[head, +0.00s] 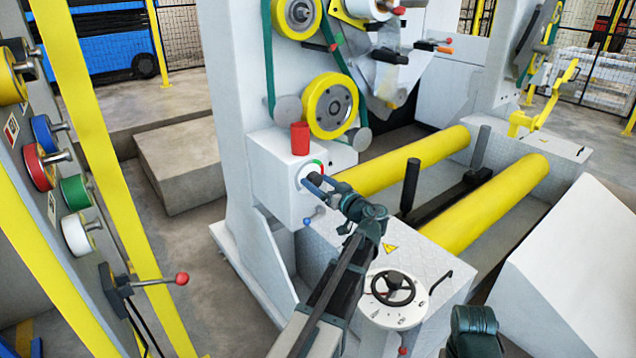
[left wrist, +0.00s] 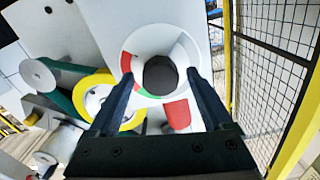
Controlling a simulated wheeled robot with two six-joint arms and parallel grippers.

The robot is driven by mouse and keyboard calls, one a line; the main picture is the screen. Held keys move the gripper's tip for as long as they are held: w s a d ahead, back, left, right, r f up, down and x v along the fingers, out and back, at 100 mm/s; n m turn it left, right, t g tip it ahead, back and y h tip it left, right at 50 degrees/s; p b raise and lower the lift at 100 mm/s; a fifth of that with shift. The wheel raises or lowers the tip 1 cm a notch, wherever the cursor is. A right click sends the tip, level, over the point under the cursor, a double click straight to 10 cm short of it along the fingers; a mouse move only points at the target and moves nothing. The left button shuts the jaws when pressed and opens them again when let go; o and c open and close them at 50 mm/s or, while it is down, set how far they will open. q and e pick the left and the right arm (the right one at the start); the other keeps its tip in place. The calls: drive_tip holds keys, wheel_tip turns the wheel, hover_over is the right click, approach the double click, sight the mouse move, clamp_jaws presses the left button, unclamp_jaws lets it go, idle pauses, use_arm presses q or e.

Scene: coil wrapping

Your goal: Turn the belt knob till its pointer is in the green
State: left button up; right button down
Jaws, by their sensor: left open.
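The belt knob (left wrist: 160,75) is a dark round knob in the middle of a white dial (left wrist: 134,42) with a red arc and a green arc. I cannot make out its pointer. In the head view the dial (head: 300,183) is on the front of a white box (head: 272,170), and my gripper mostly covers the knob. My left gripper (head: 316,184) is open at the knob. In the left wrist view its two fingers (left wrist: 158,88) stand on either side of the knob; I cannot tell whether they touch it.
A yellow wheel (head: 331,106) with a green belt is just above. A handwheel (head: 393,288) on a white pedestal and yellow rollers (head: 490,205) are to the right.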

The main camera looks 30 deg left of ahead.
use_arm(q)
drive_tip(key=shift+a, duration=0.2)
clamp_jaws()
idle(0.4)
